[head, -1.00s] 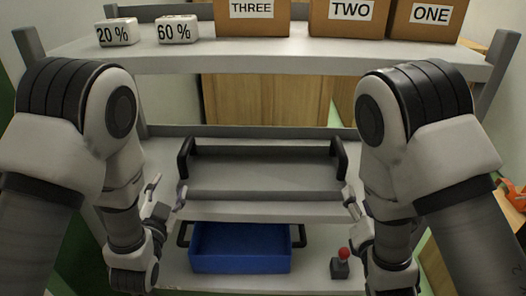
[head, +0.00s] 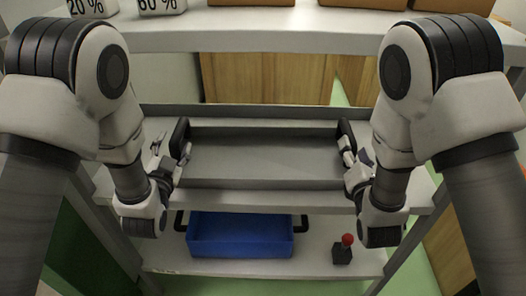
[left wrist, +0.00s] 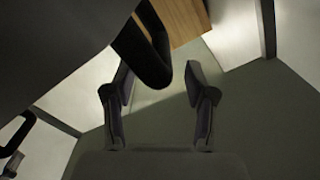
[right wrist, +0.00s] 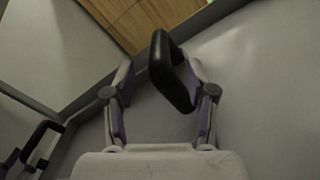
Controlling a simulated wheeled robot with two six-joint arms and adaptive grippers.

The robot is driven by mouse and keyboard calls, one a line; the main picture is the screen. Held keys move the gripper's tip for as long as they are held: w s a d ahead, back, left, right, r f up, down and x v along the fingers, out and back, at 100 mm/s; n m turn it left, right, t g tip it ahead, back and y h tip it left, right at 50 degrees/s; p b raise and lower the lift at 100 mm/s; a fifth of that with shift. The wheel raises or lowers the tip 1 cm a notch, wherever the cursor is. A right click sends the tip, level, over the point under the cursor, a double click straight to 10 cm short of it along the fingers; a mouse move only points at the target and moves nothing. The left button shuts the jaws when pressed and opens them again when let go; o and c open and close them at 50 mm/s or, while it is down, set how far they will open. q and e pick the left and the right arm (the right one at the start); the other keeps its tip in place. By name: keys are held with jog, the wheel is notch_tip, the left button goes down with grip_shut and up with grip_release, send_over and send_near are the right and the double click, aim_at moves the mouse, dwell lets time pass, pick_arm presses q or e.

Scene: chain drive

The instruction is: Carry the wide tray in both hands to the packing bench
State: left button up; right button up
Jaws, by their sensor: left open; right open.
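The wide grey tray (head: 262,157) sits on the middle shelf, with an upright black handle at each end. My left gripper (head: 172,160) is open at the left handle (head: 180,137). In the left wrist view that handle (left wrist: 146,45) reaches down towards the space between the open fingers (left wrist: 158,88), nearer the left fingertip. My right gripper (head: 352,163) is open at the right handle (head: 346,134). In the right wrist view that handle (right wrist: 172,72) stands between the open fingers (right wrist: 158,78), close to the right one. Whether any finger touches a handle is unclear.
A blue bin (head: 240,236) with black handles and a small dark block with a red ball (head: 343,252) are on the shelf below. The upper shelf (head: 260,33) above the tray holds boxes and percent-marked blocks. Shelf posts stand at both sides.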

aim_at(350, 130)
pick_arm(q)
jog(key=w, duration=0.4)
jog(key=shift+w+d, duration=0.1)
jog(key=shift+w, duration=0.05)
pick_arm(e)
jog(key=w, duration=0.6)
jog(key=shift+w+d, duration=0.15)
jog(key=shift+w, duration=0.2)
pick_arm(q)
grip_shut()
pick_arm(e)
grip_shut()
pick_arm(q)
jog(key=shift+r, duration=0.1)
